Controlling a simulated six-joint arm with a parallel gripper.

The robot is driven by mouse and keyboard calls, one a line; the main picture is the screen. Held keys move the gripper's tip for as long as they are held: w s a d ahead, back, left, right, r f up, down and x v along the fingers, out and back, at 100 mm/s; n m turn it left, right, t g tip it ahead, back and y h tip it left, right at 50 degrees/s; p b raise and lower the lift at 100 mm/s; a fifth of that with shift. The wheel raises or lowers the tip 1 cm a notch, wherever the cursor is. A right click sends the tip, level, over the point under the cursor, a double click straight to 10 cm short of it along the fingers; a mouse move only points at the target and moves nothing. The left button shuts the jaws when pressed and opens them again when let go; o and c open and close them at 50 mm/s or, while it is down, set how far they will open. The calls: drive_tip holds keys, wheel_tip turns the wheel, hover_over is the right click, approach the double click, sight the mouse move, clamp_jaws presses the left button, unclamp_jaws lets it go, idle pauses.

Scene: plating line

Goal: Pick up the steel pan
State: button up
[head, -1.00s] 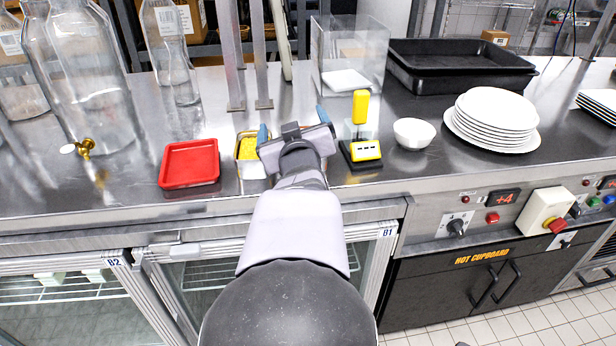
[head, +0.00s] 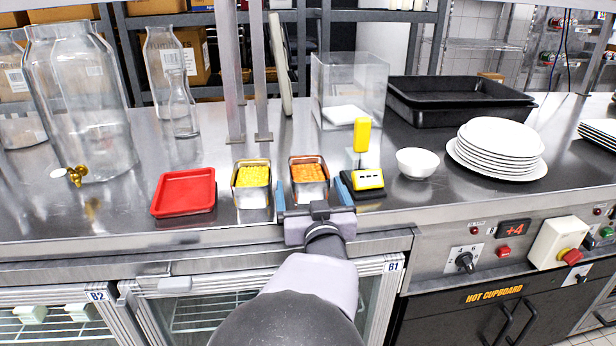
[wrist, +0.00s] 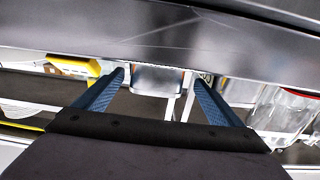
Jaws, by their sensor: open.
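Two small steel pans stand side by side on the steel counter. One holds yellow food (head: 251,198), and the other holds orange food (head: 310,194). My gripper (head: 312,192) is open and empty at the counter's front, in front of the orange-filled pan. Its blue fingers are spread to either side of that pan's front, and I cannot tell how close they are to touching. In the wrist view my gripper (wrist: 160,75) shows its two fingers apart, with a steel pan wall (wrist: 158,79) between and beyond the tips.
A red tray (head: 184,192) lies left of the pans. A yellow-and-black device (head: 367,180) stands close to the right finger, with a white bowl (head: 416,163) and stacked plates (head: 497,150) farther right. The counter's front edge (head: 200,238) runs below the pans.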

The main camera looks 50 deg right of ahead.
sight(305, 161)
drive_tip(key=p, duration=0.2)
drive_tip(key=shift+w+d+r+p, duration=0.2)
drive_tip(key=shift+w+d+p, duration=0.15)
drive_tip(key=shift+w+d+f+p, duration=0.1)
drive_tip(key=shift+d+p, duration=0.05)
drive_tip(key=shift+p, duration=0.25)
drive_tip(key=shift+f, duration=0.1)
drive_tip(key=shift+d, duration=0.1)
drive_tip(key=shift+p+x, duration=0.35)
drive_tip(key=shift+x, duration=2.2)
drive_tip(key=c, duration=1.5)
drive_tip(key=shift+r, duration=0.25)
